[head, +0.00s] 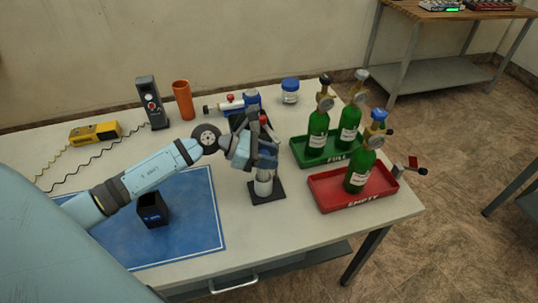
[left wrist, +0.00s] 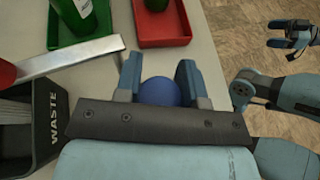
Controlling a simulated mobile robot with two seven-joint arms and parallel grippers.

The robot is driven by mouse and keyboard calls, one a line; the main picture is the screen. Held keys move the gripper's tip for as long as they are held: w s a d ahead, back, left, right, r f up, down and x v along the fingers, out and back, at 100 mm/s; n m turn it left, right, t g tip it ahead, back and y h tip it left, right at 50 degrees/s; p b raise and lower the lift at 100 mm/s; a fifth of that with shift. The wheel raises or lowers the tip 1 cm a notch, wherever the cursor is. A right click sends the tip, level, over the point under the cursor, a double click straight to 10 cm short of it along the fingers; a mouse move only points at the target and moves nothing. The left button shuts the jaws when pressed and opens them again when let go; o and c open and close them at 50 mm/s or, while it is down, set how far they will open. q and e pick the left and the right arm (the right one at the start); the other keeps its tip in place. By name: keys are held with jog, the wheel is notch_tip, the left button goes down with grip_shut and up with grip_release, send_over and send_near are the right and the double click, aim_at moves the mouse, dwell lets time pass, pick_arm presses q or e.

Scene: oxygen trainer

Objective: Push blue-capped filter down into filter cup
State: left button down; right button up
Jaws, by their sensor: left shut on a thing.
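My left gripper (head: 262,166) points down over a clear filter cup (head: 264,186) on a black square base (head: 267,197) near the middle of the table. In the left wrist view its two blue fingers (left wrist: 160,82) are shut on the round blue cap of the filter (left wrist: 160,93). The fingers hide most of the filter in the head view. I cannot tell how deep the filter sits in the cup. My right gripper (left wrist: 279,34) shows small at the upper right of the left wrist view, away from the table, with its fingers apart and empty.
A red EMPTY tray (head: 345,202) and a green FULL tray (head: 305,160), holding green cylinders, stand to the right. A black WASTE bin (left wrist: 54,125) is close by. A dark box (head: 153,211) stands on the blue mat (head: 195,225) at the left.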

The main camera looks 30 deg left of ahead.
pick_arm(q)
jog(key=shift+f, duration=0.15)
jog(key=c, duration=0.6)
grip_release()
jog(key=shift+c, duration=0.2)
jog(key=shift+s+a+r, duration=0.1)
jog(key=shift+a+r, duration=0.2)
jog(key=shift+a, duration=0.15)
jog(key=b+v, duration=0.1)
jog(key=v, duration=1.1)
jog(key=shift+s+a, duration=0.2)
jog(key=shift+s, duration=0.2)
jog(key=shift+r, duration=0.1)
